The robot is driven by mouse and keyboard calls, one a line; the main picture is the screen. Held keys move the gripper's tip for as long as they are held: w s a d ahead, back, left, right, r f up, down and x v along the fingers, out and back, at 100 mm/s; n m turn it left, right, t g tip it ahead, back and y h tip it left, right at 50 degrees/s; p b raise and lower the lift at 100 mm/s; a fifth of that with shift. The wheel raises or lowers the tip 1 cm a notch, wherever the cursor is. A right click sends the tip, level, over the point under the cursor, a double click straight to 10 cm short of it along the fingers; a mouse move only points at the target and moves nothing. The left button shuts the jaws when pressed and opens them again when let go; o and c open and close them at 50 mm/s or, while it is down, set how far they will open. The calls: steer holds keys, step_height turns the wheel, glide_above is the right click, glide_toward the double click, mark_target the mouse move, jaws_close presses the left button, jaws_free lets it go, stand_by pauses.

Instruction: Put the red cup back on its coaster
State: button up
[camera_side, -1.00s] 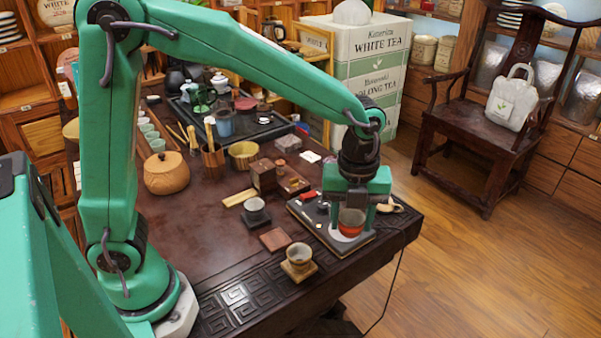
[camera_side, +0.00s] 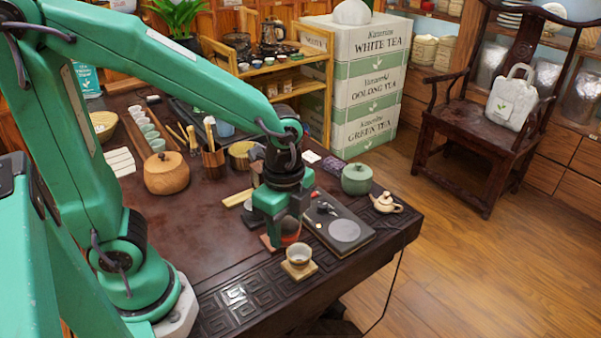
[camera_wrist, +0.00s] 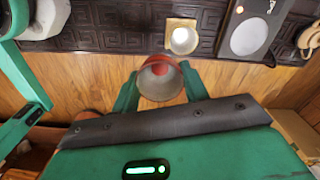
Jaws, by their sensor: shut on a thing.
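The red cup (camera_side: 290,239) is held between the fingers of my gripper (camera_side: 286,238), low over the front part of the table. The wrist view shows the cup (camera_wrist: 160,92) between both fingers, its open mouth facing the camera.
A white cup (camera_side: 299,254) on a tan coaster (camera_side: 310,268) stands just in front. A dark tray (camera_side: 362,243) with a grey round pad lies to the right, beside a green lidded jar (camera_side: 357,179) and a small teapot (camera_side: 387,203).

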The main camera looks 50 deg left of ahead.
steer(key=shift+s+a+f+n, duration=0.15)
steer(key=shift+s+a+n, duration=0.15)
steer(key=shift+s+n, duration=0.3)
steer(key=w+a+f, duration=0.1)
steer(key=a+f, duration=0.1)
steer(key=a, duration=0.1)
steer(key=w+a+f, duration=0.2)
steer(key=a, duration=0.2)
steer(key=w+a+f, duration=0.2)
steer(key=a+f, duration=0.1)
steer(key=shift+w+a, duration=0.15)
steer(key=shift+a, duration=0.05)
steer(key=shift+f, duration=0.15)
steer(key=shift+f, duration=1.9)
steer(key=shift+f, duration=0.1)
steer(key=o, duration=1)
steer(key=shift+o, duration=0.2)
